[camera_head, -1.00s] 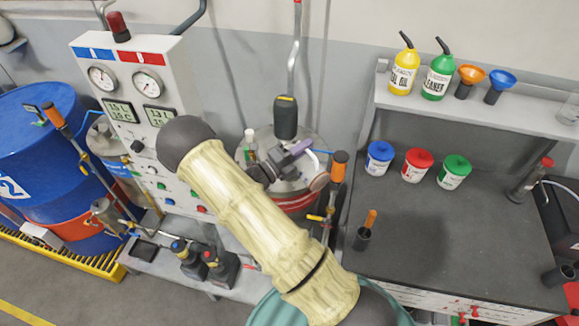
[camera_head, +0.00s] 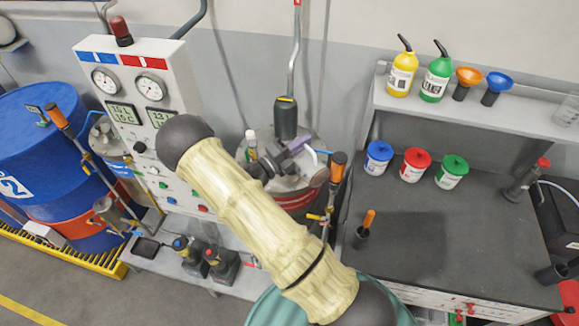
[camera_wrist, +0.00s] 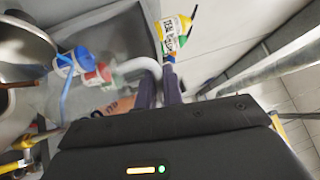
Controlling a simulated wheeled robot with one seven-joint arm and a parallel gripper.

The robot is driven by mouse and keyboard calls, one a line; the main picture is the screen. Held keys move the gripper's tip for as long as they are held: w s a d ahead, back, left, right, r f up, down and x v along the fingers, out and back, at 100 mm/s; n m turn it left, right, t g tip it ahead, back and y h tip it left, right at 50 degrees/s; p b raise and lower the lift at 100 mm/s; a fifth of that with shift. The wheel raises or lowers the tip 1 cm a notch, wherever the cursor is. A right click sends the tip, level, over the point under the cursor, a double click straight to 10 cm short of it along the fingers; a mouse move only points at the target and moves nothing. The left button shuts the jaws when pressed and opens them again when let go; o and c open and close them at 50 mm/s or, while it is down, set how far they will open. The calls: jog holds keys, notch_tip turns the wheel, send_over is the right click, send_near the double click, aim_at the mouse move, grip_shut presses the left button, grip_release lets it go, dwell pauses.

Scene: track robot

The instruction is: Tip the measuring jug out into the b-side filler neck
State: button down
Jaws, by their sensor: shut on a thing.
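My gripper (camera_wrist: 160,92) is shut on the pale curved handle (camera_wrist: 138,66) of the measuring jug. The clear jug body (camera_wrist: 116,103), with brownish contents and dark markings, shows beside the fingers in the wrist view. In the head view my gripper (camera_head: 292,152) is above the grey drum with a red band (camera_head: 296,200), with the jug's brownish round part (camera_head: 319,177) at its right. My arm hides part of the drum. I cannot tell which fitting is the b-side filler neck, nor whether the jug touches it.
A control panel (camera_head: 142,95) stands left of my arm. A dark workbench (camera_head: 440,235) at right carries blue (camera_head: 378,157), red (camera_head: 415,165) and green (camera_head: 451,172) tubs. Bottles and funnels stand on the shelf (camera_head: 480,112). An orange-handled lever (camera_head: 337,167) rises close beside the jug.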

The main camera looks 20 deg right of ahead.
aim_at(304, 167)
jog(key=shift+w+a+r+n+t+p, duration=0.15)
jog(key=shift+w+r+n+t+p, duration=0.35)
jog(key=shift+p, duration=0.45)
jog(key=s+f+m+b, duration=0.1)
jog(key=f+b, duration=0.1)
jog(key=s+f+m+g+b, duration=0.1)
jog(key=f+b, duration=0.1)
jog(key=b, duration=0.1)
jog(key=s+d+f+m+b, duration=0.1)
jog(key=b, duration=0.2)
jog(key=shift+f, duration=0.4)
jog(key=shift+s+d+m+g+b, duration=0.25)
jog(key=shift+s+m+g+b, duration=0.05)
jog(key=shift+s+m+b, duration=0.6)
jog(key=shift+s+r, duration=0.1)
jog(key=shift+r, duration=0.1)
jog(key=shift+f, duration=0.1)
